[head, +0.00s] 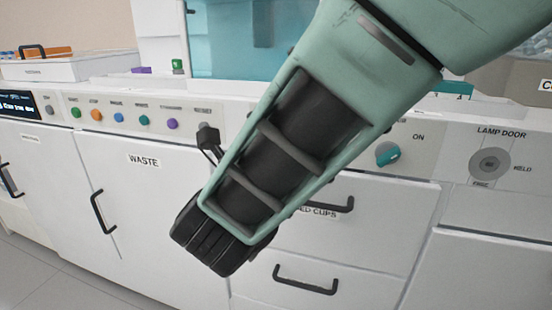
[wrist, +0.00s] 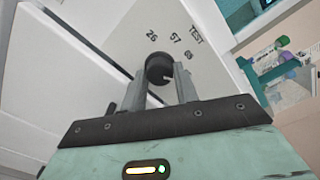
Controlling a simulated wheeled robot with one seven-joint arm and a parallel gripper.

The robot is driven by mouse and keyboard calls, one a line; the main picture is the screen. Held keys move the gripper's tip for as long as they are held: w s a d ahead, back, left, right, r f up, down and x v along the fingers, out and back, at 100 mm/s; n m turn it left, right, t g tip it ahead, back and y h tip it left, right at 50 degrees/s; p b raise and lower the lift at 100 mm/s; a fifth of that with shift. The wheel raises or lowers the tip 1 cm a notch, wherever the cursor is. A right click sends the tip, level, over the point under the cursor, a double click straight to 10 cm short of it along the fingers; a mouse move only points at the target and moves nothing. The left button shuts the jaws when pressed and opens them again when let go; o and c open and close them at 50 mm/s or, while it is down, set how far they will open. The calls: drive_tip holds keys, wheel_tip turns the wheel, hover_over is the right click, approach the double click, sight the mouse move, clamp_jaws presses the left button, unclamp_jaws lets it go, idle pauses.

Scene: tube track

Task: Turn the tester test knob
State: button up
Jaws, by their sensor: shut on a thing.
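The black round test knob (wrist: 158,66) sticks out of a pale panel (wrist: 200,75) in the wrist view. A TEST label and several numbers are printed around it. My gripper (wrist: 162,76) has its two grey fingers on either side of the knob, shut on it. A small light mark shows low on the knob's right side. In the head view my arm covers the stretch of panel in the middle, and I cannot make out the test knob or the fingertips there.
A teal knob (head: 387,154) marked ON and a round grey lamp door dial (head: 489,163) are to the right of my arm. A row of coloured buttons (head: 118,118) runs left. Drawer handles (head: 305,279) stick out below. Teal-framed equipment (wrist: 285,75) stands right in the wrist view.

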idle(0.3)
drive_tip(key=o, duration=1)
drive_tip(key=shift+s, duration=0.1)
